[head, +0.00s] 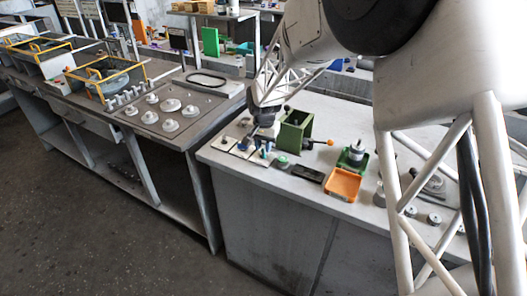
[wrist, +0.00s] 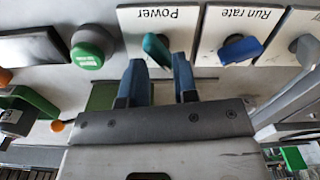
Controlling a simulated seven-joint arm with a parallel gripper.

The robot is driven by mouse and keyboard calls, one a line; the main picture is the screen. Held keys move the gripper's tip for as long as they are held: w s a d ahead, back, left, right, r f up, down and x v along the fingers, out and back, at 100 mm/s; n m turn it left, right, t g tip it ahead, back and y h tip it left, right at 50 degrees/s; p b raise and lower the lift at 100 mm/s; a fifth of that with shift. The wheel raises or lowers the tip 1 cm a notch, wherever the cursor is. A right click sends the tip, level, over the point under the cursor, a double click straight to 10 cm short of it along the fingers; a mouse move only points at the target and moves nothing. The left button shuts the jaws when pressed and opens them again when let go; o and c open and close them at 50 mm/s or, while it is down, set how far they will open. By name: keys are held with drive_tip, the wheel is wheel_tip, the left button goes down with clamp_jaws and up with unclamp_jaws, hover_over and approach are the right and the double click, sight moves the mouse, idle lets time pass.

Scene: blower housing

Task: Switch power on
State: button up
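The power switch is a teal knob (wrist: 155,46) on a white plate marked "Power" (wrist: 158,14), which appears upside down in the wrist view. The knob sits slightly slanted. My gripper (wrist: 160,66) is open, with one blue-grey finger on each side of the knob's near end. I cannot tell whether either finger touches it. In the head view my gripper (head: 266,146) is low over the row of white switch plates at the bench's left end. The knob is hard to make out there beside the fingers.
A blue "Run rate" knob (wrist: 240,50) is right of the power knob in the wrist view; a green button (wrist: 88,48) is left. The green box (head: 296,130) with an orange-tipped lever stands close behind my gripper. An orange tray (head: 343,184) lies further right.

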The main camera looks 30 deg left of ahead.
drive_tip(key=shift+s+d+f+n, duration=0.15)
drive_tip(key=shift+f+n, duration=0.45)
drive_tip(key=shift+s+d+f+n, duration=0.1)
drive_tip(key=shift+d+f+n, duration=0.05)
drive_tip(key=shift+f+n, duration=0.45)
drive_tip(key=shift+a+r+n, duration=0.1)
drive_tip(key=shift+r+n, duration=0.25)
drive_tip(key=shift+n, duration=0.35)
drive_tip(key=shift+w+a+r+n, duration=0.1)
drive_tip(key=shift+n, duration=0.6)
drive_tip(key=shift+f, duration=0.45)
drive_tip(key=shift+f, duration=0.1)
drive_tip(key=shift+c, duration=0.5)
clamp_jaws()
